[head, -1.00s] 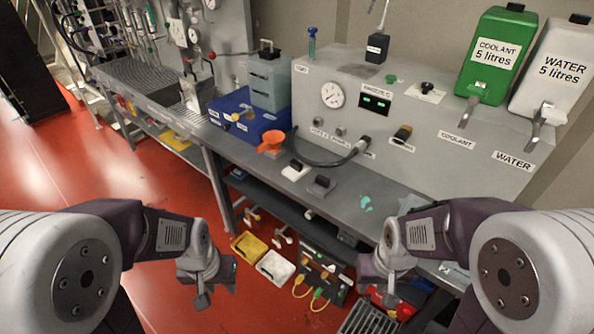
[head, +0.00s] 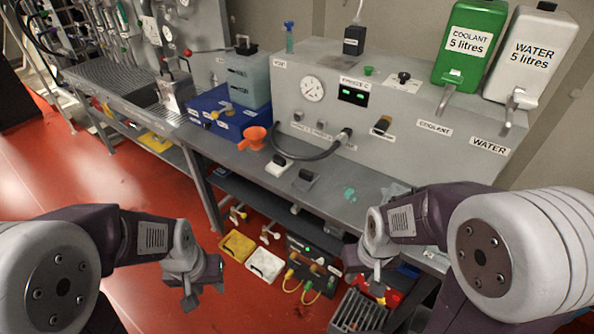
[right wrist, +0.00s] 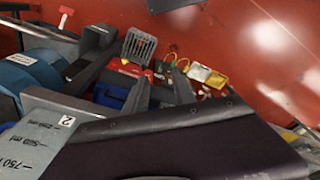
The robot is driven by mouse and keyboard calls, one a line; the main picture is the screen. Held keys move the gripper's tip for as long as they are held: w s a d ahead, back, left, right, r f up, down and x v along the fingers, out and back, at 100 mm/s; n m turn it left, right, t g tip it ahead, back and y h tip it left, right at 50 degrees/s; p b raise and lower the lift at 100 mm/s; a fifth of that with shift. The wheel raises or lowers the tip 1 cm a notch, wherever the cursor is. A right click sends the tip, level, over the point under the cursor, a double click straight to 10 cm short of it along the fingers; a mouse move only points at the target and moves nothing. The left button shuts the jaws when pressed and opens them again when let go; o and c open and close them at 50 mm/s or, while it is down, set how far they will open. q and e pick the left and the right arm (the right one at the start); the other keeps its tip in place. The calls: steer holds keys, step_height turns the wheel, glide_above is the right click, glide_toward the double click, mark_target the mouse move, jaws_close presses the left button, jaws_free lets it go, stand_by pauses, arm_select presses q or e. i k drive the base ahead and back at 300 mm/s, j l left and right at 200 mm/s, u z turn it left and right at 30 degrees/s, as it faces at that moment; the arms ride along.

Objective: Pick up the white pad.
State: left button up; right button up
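A small white pad (head: 277,168) with a black block on it lies on the grey bench top, left of a similar grey pad (head: 304,181) with a black block. A white tray-like piece (head: 264,265) also lies on the red floor beside a yellow one; it shows in the right wrist view too (right wrist: 216,79). My left gripper (head: 204,286) is open and empty, in front of the bench and left of the floor pieces. My right gripper (head: 365,277) is open and empty in front of the bench; its fingers show in the right wrist view (right wrist: 116,84).
An orange funnel (head: 253,137) and a blue bin (head: 228,113) stand left of the pads. A black hose (head: 312,154) curves behind them from the grey machine (head: 400,105). Below the bench are a box with cables (head: 312,268) and a dark crate (head: 358,312).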

mark_target(280, 165)
steer(key=i+j+z, duration=0.1)
steer(key=i+j, duration=0.3)
steer(key=i, duration=0.15)
steer(key=i+j, duration=0.45)
steer(key=i+z, duration=0.05)
